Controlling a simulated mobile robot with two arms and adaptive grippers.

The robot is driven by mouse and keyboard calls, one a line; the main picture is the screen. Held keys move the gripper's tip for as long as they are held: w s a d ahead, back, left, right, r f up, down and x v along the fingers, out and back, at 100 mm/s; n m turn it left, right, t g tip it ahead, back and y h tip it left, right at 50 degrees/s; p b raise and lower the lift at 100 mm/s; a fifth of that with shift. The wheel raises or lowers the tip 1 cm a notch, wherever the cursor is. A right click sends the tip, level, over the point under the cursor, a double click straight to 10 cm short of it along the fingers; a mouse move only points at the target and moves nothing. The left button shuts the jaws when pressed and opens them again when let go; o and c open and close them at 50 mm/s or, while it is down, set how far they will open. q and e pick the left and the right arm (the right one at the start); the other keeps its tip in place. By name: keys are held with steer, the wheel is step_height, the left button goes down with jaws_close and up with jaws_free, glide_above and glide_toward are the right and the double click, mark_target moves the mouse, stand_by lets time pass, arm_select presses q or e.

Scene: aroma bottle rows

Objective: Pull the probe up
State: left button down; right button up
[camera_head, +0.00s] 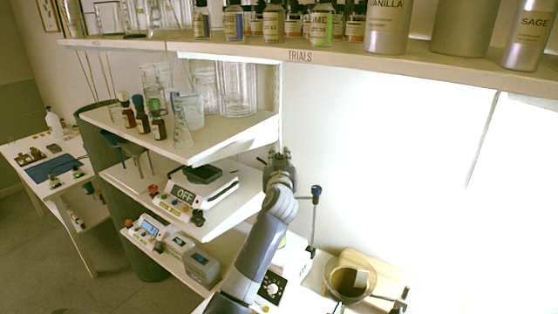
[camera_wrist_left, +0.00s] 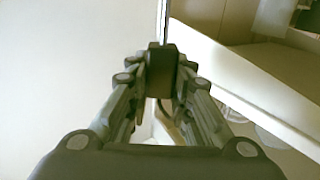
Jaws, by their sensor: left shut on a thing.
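My left gripper (camera_head: 278,157) is raised in front of the white wall panel, beside the right ends of the shelves. In the left wrist view its two fingers (camera_wrist_left: 161,85) close on a dark upright block (camera_wrist_left: 161,65), which I take to be the probe's head. The rest of the probe is hard to make out behind the fingers. A thin upright rod with a blue knob (camera_head: 316,190) stands to the right of my arm, apart from the gripper. My right gripper is out of view.
Shelves at left hold glassware, dropper bottles (camera_head: 158,126) and a scale reading OFF (camera_head: 183,194). The TRIALS shelf (camera_head: 350,63) with bottles runs overhead. A round bowl (camera_head: 350,279) and a wooden board (camera_head: 380,268) are at lower right. The wall panel's front is clear.

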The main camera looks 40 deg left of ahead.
arm_select(q)
steer(key=c, duration=1.4)
jaws_free()
steer(key=shift+r, duration=0.4)
steer(key=shift+f, duration=0.15)
steer(key=shift+s+d+f, duration=0.1)
steer(key=shift+s+d, duration=0.3)
steer(key=shift+s, duration=0.05)
steer(key=v, duration=1.1)
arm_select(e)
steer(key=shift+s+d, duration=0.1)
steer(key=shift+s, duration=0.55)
arm_select(q)
steer(key=shift+a, duration=0.1)
